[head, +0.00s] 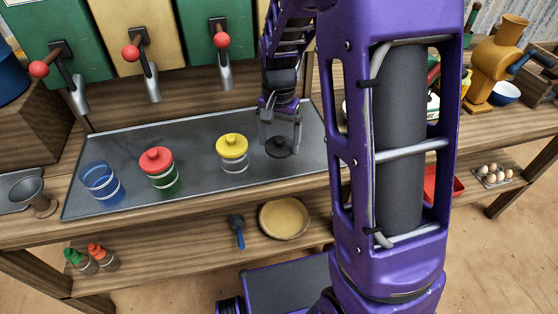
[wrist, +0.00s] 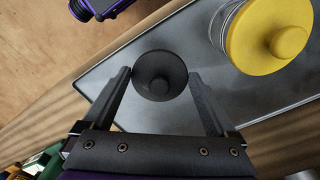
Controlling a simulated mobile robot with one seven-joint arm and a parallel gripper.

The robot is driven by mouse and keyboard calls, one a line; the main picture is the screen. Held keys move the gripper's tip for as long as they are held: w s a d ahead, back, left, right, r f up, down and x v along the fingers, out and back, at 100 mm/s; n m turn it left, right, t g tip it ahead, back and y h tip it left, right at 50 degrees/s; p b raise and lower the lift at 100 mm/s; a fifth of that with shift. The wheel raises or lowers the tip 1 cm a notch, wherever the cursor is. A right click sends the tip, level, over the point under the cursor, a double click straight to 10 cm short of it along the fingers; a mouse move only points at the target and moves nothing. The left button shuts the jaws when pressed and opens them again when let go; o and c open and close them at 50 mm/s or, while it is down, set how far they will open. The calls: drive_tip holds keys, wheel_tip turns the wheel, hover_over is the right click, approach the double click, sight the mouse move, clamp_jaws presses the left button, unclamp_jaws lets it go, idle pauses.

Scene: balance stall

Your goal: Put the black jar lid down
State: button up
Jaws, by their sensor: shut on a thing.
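My gripper (head: 280,137) is shut on the black jar lid (head: 279,149), low over the right part of the grey metal tray (head: 200,187). In the wrist view the round black lid (wrist: 160,76), with its knob in the middle, sits between the two fingertips. I cannot tell whether the lid touches the tray or hangs just above it. A jar with a yellow lid (head: 232,146) stands just left of the gripper, and that yellow lid (wrist: 270,36) is large in the wrist view.
A green jar with a red lid (head: 158,165) and an open blue jar (head: 101,184) stand further left on the tray. Dispensers with red-knobbed levers (head: 131,53) hang behind. The lower shelf holds a round pan (head: 284,218) and a blue scoop (head: 237,228). The tray's front middle is clear.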

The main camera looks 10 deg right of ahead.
sight(279, 165)
drive_tip(key=shift+f+b, duration=0.45)
drive_tip(key=shift+f, duration=2.4)
drive_tip(key=shift+f, duration=0.2)
drive_tip(key=o, duration=0.9)
drive_tip(key=shift+o, duration=0.2)
drive_tip(key=shift+r, duration=0.1)
wheel_tip(279, 165, up, 12)
drive_tip(key=shift+r+p, duration=0.1)
drive_tip(key=shift+p, duration=1.05)
